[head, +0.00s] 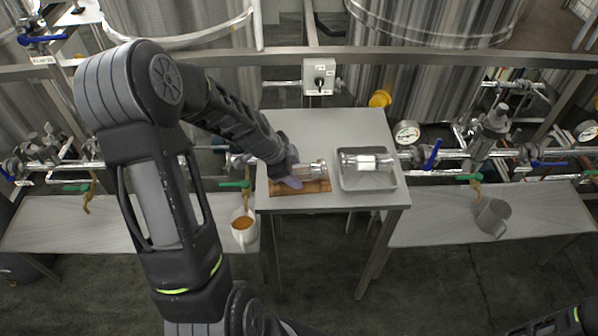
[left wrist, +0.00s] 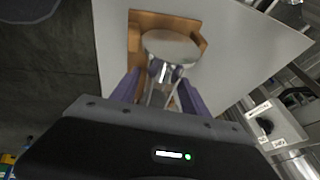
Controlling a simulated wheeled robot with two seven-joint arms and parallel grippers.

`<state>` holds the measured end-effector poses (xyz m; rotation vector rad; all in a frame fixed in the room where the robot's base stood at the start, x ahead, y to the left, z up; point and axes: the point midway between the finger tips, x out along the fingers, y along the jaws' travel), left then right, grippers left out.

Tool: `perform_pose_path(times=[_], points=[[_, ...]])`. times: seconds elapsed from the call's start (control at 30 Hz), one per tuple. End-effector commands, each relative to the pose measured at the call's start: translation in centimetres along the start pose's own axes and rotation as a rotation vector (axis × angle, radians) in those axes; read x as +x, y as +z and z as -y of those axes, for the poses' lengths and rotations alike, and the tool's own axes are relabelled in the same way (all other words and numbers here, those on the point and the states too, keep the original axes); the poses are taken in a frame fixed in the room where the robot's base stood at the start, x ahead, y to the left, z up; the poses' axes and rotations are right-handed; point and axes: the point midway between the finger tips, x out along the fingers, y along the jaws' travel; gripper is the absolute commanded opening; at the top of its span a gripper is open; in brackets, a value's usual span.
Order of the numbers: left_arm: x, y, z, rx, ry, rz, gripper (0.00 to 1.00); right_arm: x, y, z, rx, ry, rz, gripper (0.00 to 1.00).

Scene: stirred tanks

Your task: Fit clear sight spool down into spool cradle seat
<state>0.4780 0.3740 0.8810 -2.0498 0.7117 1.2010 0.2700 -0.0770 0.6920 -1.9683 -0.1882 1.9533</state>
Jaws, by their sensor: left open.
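A clear spool (head: 316,168) with metal ends lies at the brown cradle (head: 318,187) on the small table. In the left wrist view its round metal end (left wrist: 172,45) faces me, with the brown cradle (left wrist: 150,20) around it. My left gripper (head: 295,176) is at the spool's left end. In the left wrist view its purple fingers (left wrist: 158,92) are open, one on each side of the spool. Whether the spool is fully down in the seat is hidden. My right gripper is not in view.
A grey metal tray (head: 368,185) right of the cradle holds another clear spool with a white middle (head: 367,162). A mug of brown liquid (head: 243,226) stands on the left bench, a metal jug (head: 492,216) on the right one. Pipes and valves run behind. The small table's back is clear.

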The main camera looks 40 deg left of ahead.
Motion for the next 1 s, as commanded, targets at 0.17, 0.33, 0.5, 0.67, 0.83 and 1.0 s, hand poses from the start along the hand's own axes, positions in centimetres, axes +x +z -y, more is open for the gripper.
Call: perform_pose_path(times=[0.17,0.33,0.5,0.67,0.83,1.0], points=[[-0.01,-0.01,0.0,0.0,0.0,0.0,0.44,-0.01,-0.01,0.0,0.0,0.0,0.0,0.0],[-0.02,0.0,0.01,0.0,0.0,0.0,0.3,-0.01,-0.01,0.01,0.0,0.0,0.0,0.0],[-0.02,0.0,0.01,0.0,0.0,0.0,0.16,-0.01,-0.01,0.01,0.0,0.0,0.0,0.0],[-0.02,-0.01,0.01,0.0,0.0,0.0,0.03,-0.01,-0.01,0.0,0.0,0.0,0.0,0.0],[-0.02,-0.01,0.01,0.0,0.0,0.0,0.0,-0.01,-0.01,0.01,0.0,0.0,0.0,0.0],[-0.06,-0.06,0.09,0.0,-0.002,-0.001,0.0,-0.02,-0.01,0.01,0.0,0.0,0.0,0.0]])
